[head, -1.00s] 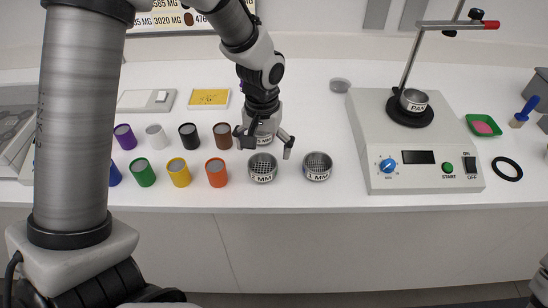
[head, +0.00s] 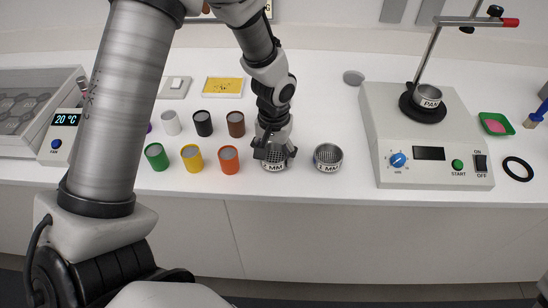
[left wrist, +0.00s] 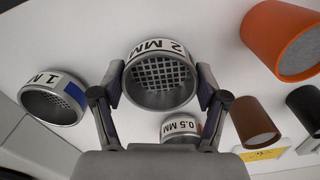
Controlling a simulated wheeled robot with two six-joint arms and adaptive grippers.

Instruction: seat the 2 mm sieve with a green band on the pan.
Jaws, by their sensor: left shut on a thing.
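The 2 mm sieve (head: 275,165) is a small metal ring with a mesh and a white "2 MM" label, near the front of the white table. My left gripper (head: 273,150) comes down over it and is shut on it. The left wrist view shows the sieve (left wrist: 160,80) between the two fingers of the left gripper (left wrist: 161,86). I cannot make out its green band. The pan (head: 429,97), a metal cup labelled "PAN", stands on the black round plate of the shaker at the right. My right gripper is out of view.
The 1 mm sieve (head: 328,160) stands just right of the held one. Several coloured jars, including an orange one (head: 229,160), stand to the left. The shaker (head: 430,150) has a rod stand behind the pan.

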